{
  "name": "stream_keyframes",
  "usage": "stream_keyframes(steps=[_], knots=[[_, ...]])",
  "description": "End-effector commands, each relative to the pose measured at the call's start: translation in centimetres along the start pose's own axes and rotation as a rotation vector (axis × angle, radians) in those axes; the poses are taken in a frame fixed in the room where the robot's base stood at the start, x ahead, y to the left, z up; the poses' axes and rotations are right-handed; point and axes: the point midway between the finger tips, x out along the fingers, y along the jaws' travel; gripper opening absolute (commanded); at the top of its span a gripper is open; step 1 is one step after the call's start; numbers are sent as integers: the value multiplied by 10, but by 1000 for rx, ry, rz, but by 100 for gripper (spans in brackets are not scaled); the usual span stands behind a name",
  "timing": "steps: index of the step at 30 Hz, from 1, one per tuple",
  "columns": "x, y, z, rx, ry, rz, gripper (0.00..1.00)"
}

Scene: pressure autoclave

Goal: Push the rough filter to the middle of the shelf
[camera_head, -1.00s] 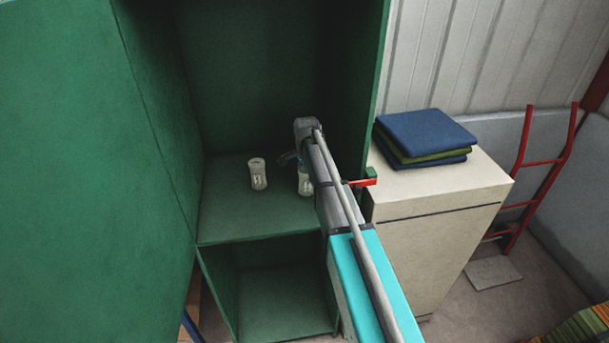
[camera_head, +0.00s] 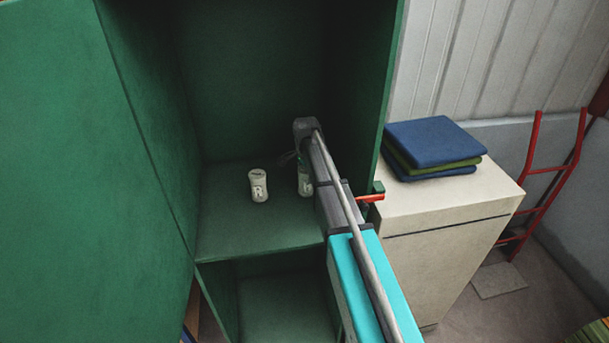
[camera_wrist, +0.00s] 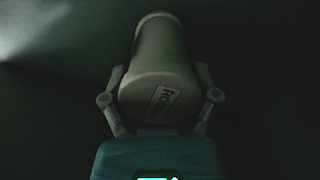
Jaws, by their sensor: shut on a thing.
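A pale, waisted filter bottle (camera_head: 259,186) with a large dark letter like an R stands upright on the shelf (camera_head: 250,235) of the green cabinet. A second pale bottle (camera_head: 305,188) shows just to its right, partly hidden by my arm. In the wrist view my gripper (camera_wrist: 160,72) is shut around a pale cylindrical filter (camera_wrist: 160,95), a finger on each side. Its label seems to start with "Ro"; the rest is too dark to read. In the head view my arm hides most of the gripper.
The cabinet's wide green door (camera_head: 60,170) stands at the left, with its side wall (camera_head: 375,100) right of my arm. A cream cabinet (camera_head: 445,230) with folded blue and green cloths (camera_head: 432,145) stands at the right. The shelf is clear left of the bottles.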

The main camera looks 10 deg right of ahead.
Motion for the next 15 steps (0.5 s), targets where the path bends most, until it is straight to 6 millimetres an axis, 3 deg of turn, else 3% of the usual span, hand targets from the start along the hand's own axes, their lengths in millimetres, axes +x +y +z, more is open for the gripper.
stream_keyframes(steps=[7,8,11,15], knots=[[0,-1,0,-1,0,-1,26],[0,-1,0,-1,0,-1,82],[0,-1,1,-1,0,0,100],[0,-1,1,-2,0,0,100]])
